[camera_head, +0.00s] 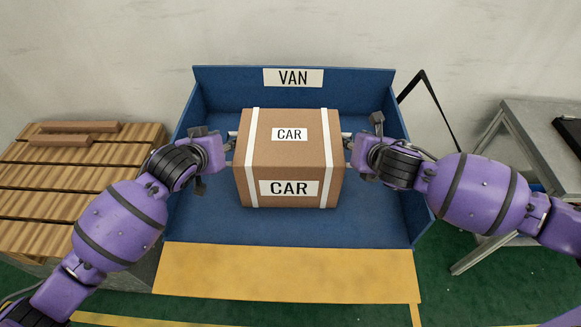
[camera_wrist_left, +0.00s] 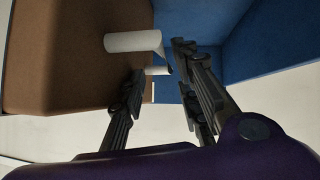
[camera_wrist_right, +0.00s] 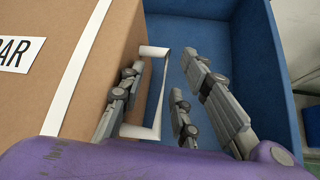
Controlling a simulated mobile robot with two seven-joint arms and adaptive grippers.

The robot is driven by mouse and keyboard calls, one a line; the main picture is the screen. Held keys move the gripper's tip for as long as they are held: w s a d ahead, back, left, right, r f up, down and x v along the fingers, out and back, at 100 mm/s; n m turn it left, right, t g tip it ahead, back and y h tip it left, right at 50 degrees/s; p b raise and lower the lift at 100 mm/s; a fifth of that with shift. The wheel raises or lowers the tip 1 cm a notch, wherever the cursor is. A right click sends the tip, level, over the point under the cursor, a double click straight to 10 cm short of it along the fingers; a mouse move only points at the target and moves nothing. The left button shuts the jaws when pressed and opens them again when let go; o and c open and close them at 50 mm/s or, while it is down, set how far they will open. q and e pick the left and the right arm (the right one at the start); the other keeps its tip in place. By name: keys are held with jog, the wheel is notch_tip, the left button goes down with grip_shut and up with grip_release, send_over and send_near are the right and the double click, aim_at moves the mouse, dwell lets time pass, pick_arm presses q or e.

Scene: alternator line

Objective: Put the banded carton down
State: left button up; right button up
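The banded carton (camera_head: 288,155) is brown with two white bands and CAR labels. It stands upright inside the blue VAN bay (camera_head: 225,225) and appears to rest on its floor, though its underside is hidden. My left gripper (camera_head: 231,141) is at its left side and my right gripper (camera_head: 347,142) at its right side. In the left wrist view, the left fingers (camera_wrist_left: 160,95) are apart around a white side strap (camera_wrist_left: 132,41). In the right wrist view, the right fingers (camera_wrist_right: 158,100) are apart, one on each side of the other white strap (camera_wrist_right: 140,131), with a visible gap.
The bay has blue walls at the back and sides, with a VAN sign (camera_head: 293,77). A yellow sill (camera_head: 290,273) lies along its open front. A slatted wooden stand (camera_head: 60,200) is at the left, and a grey metal table (camera_head: 535,125) at the right.

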pick_arm(q)
jog(key=shift+a+f, duration=0.1)
jog(key=shift+f, duration=0.15)
pick_arm(e)
jog(key=shift+d+f, duration=0.1)
jog(key=shift+f, duration=0.1)
jog(key=shift+s+r, duration=0.15)
pick_arm(q)
jog(key=v, duration=1.2)
pick_arm(e)
jog(key=v, duration=1.1)
jog(key=shift+s, duration=0.25)
pick_arm(q)
jog(key=shift+w, duration=0.1)
pick_arm(e)
jog(key=shift+r, duration=0.15)
